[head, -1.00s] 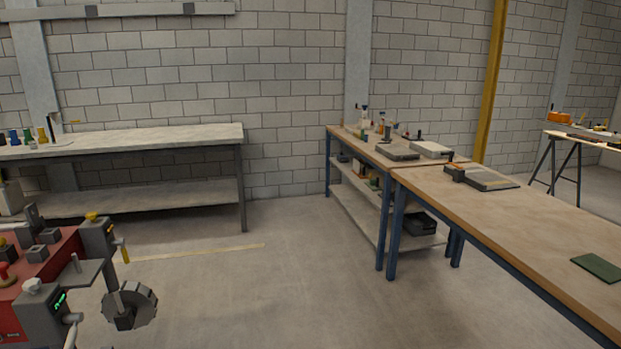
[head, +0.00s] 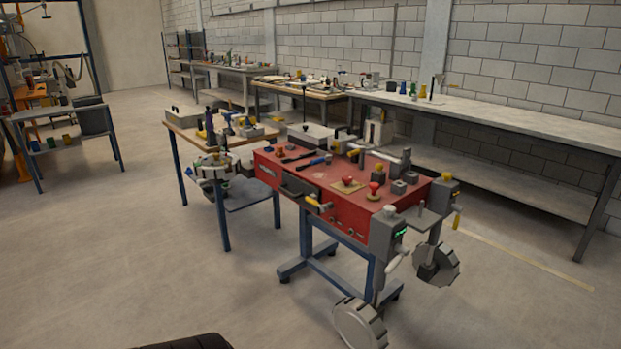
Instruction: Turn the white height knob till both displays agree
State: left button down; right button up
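The red sandbed unit (head: 344,207) stands on a blue frame near the middle of the head view. A white knob (head: 390,211) sits on top of the grey box at its near right corner. One green-lit display (head: 400,233) shows on that box; its figures are too small to read. I cannot make out a second display. A yellow knob (head: 447,177) tops another grey box behind and to the right. Neither of my grippers is in view.
Two toothed grey handwheels, a near one (head: 360,324) and a far one (head: 438,266), stick out from the unit's right end. A wooden-topped table (head: 187,134) stands close on its left. A long bench (head: 520,124) runs along the wall.

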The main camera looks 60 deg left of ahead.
aim_at(389, 211)
jog(key=u, duration=1.8)
jog(key=k+l, duration=0.1)
jog(key=l, duration=1.75)
jog(key=k+l, duration=0.15)
jog(key=l, duration=0.75)
jog(key=i+j, duration=0.4)
jog(key=j+z, duration=0.05)
